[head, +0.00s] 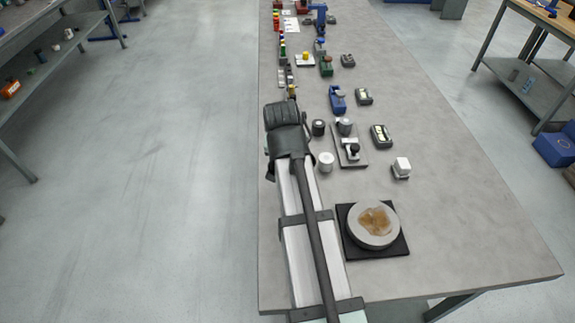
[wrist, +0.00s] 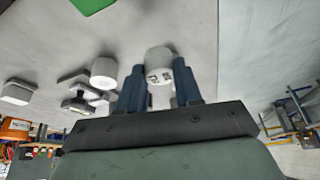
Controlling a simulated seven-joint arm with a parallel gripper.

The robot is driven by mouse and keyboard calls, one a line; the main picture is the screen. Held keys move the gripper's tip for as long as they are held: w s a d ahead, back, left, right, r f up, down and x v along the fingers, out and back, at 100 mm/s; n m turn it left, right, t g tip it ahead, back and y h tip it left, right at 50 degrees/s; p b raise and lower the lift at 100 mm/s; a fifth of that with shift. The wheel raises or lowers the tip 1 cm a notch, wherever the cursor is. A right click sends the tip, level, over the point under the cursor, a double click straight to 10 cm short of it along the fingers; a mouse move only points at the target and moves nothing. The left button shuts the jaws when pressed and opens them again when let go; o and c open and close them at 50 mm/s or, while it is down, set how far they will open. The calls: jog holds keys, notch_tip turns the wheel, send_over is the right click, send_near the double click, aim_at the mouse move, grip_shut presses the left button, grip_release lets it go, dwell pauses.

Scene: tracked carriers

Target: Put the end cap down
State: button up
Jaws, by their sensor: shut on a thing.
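My gripper (wrist: 160,88) shows in the wrist view with two blue fingers shut on a white round end cap (wrist: 158,62). The cap has small dark marks on the face turned toward the camera. I cannot tell whether it touches the grey surface behind it. In the head view my own arm hides the gripper and the held cap. Another white cylinder (wrist: 104,71) is left of the fingers in the wrist view. A white cylinder (head: 326,162) stands on the table right of my arm in the head view.
The long grey table (head: 480,240) carries a dark cylinder (head: 318,127), a grey plate with a fixture (head: 352,158), a white-topped block (head: 401,168) and a round disc on a black base (head: 360,240). Several small devices line the far part. The table's right side is clear.

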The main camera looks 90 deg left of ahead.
notch_tip(320, 180, up, 4)
jog(key=shift+r, duration=0.15)
jog(key=shift+w+r, duration=0.2)
jog(key=shift+w, duration=0.05)
jog(key=w+a+r+m, duration=0.1)
jog(key=w+a, duration=0.1)
jog(key=w, duration=0.7)
notch_tip(320, 180, up, 4)
jog(key=n, duration=0.1)
send_over(346, 118)
jog(key=d, duration=0.2)
jog(key=shift+s+a+f, duration=0.1)
jog(key=shift+f, duration=2.2)
jog(key=shift+s+a+f, duration=0.1)
jog(key=shift+f, duration=2.2)
jog(key=shift+d, duration=0.1)
jog(key=o, duration=1)
jog(key=shift+f, duration=0.15)
